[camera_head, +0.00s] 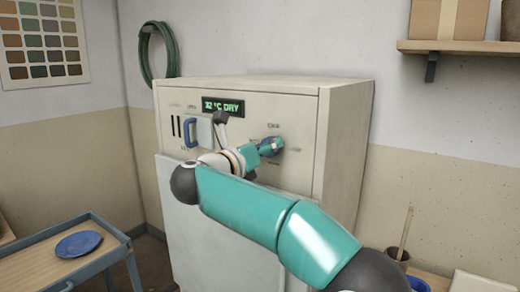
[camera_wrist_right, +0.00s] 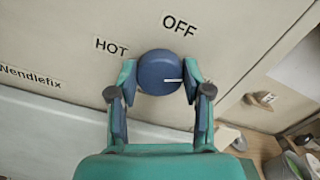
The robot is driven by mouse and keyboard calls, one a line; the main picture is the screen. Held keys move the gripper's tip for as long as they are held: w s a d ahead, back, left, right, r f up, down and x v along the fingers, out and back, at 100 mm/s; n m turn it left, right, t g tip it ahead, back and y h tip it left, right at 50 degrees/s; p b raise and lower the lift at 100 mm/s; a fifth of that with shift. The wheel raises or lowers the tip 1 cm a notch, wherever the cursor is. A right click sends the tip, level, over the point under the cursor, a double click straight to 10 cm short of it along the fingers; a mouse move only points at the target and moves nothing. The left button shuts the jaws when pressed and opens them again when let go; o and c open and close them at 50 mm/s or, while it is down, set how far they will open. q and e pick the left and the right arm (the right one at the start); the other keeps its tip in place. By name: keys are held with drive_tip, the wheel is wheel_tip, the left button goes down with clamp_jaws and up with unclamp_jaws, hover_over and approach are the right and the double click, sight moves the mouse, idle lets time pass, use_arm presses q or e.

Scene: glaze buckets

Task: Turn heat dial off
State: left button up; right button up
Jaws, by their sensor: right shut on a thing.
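The heat dial (camera_wrist_right: 158,73) is a round blue knob with a white mark, on the cream front panel of a cabinet. In the right wrist view the mark points to the right, below the word OFF; HOT is printed at the upper left of the dial. My right gripper (camera_wrist_right: 160,80) is shut on the dial, one finger at each side. In the head view the dial (camera_head: 268,147) shows at the fingertips of my right gripper (camera_head: 265,147), partly covered. My left gripper is in neither view.
The cabinet (camera_head: 345,140) has a green display (camera_head: 223,106) reading about 32 °C DRY and a blue handle (camera_head: 190,134). A trolley (camera_head: 35,270) with a blue plate (camera_head: 78,245) stands at the lower left. A shelf (camera_head: 465,48) hangs at the upper right.

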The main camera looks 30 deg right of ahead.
drive_tip(key=shift+d+n+p, duration=0.2)
drive_tip(key=shift+n+p, duration=2.3)
drive_tip(key=shift+n, duration=3.8)
drive_tip(key=shift+f, duration=0.15)
drive_tip(key=o, duration=0.9)
drive_tip(key=shift+o, duration=1.2)
drive_tip(key=shift+d+f, duration=0.1)
drive_tip(key=shift+d, duration=0.1)
drive_tip(key=v, duration=1.2)
drive_tip(key=shift+w+a, duration=0.2)
drive_tip(key=shift+a, duration=0.05)
